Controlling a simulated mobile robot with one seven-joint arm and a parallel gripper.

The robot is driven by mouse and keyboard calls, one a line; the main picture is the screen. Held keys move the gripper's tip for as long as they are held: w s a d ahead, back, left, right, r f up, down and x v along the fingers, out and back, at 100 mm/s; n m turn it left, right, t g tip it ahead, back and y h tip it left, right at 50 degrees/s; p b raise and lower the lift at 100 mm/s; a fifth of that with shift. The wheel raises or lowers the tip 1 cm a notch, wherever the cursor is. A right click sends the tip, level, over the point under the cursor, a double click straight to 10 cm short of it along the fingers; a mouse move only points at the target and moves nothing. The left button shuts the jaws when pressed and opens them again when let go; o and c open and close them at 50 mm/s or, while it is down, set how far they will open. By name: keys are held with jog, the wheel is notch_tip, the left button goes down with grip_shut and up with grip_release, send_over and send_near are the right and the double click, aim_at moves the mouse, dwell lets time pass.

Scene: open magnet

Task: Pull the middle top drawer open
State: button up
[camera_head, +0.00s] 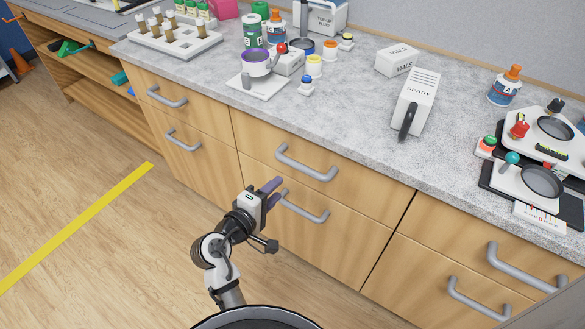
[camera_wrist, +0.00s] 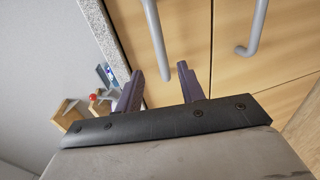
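The middle top drawer (camera_head: 262,137) has a light wood front and sits closed under the counter. Its grey bar handle (camera_head: 306,163) runs across the front and also shows in the wrist view (camera_wrist: 154,40). My gripper (camera_head: 279,188) is in front of the middle drawers, below and left of that handle in the head view. Its two purple fingers are spread and empty. In the wrist view, my gripper (camera_wrist: 160,68) has the end of the top handle in line with the gap between its fingertips. Whether the fingers reach around the handle, I cannot tell.
The lower middle drawer's handle (camera_head: 305,206) is close to my gripper and shows at right in the wrist view (camera_wrist: 257,28). The speckled countertop (camera_head: 345,115) overhangs above, holding a white SPARE box (camera_head: 418,98) and lab items. The wood floor (camera_head: 130,235) at left is clear.

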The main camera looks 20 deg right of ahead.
aim_at(299, 167)
jog(key=p+x, duration=0.2)
jog(key=x, duration=1)
jog(key=shift+w+d, duration=0.15)
jog(key=shift+d, duration=0.05)
grip_shut()
